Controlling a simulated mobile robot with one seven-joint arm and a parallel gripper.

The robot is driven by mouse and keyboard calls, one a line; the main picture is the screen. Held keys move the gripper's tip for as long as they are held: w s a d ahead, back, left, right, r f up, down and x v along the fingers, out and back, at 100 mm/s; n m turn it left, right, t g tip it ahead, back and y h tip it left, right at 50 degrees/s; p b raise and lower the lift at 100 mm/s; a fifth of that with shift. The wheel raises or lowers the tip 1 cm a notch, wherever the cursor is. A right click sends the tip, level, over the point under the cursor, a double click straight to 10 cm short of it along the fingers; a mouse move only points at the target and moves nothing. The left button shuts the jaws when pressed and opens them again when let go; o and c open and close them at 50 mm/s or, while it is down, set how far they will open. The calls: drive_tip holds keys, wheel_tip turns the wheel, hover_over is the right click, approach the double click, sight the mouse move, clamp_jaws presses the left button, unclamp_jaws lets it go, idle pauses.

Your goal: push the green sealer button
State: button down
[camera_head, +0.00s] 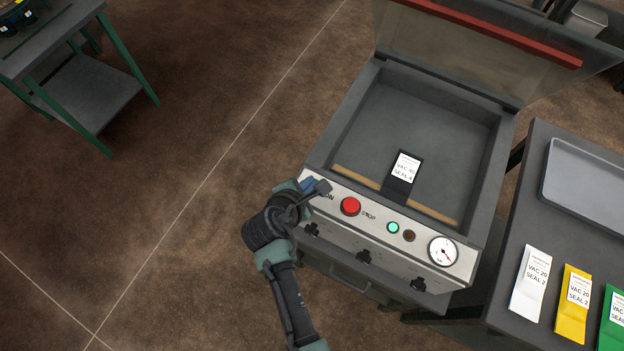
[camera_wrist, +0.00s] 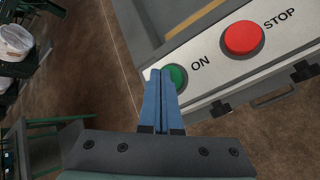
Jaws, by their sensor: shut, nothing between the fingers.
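The green sealer button (camera_wrist: 178,76) is labelled ON and sits at the left end of the sealer's pale front panel. In the head view my arm hides it. My gripper (camera_wrist: 161,72) is shut with nothing between its blue fingers. Its fingertips overlap the left part of the green button in the wrist view. I cannot tell whether they touch it. In the head view my gripper (camera_head: 312,186) is at the panel's left end. The red STOP button (camera_head: 350,206) is to the right; it also shows in the wrist view (camera_wrist: 242,38).
The sealer chamber (camera_head: 425,125) is open, its lid (camera_head: 500,55) raised, with a black labelled pouch (camera_head: 403,178) inside. A small green light (camera_head: 393,227) and a gauge (camera_head: 442,250) are further right. A side table holds a tray (camera_head: 590,180) and several pouches (camera_head: 575,300).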

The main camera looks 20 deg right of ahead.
drive_tip(key=shift+r, duration=0.1)
wheel_tip(320, 180, up, 6)
drive_tip(key=p, duration=0.7)
idle(0.3)
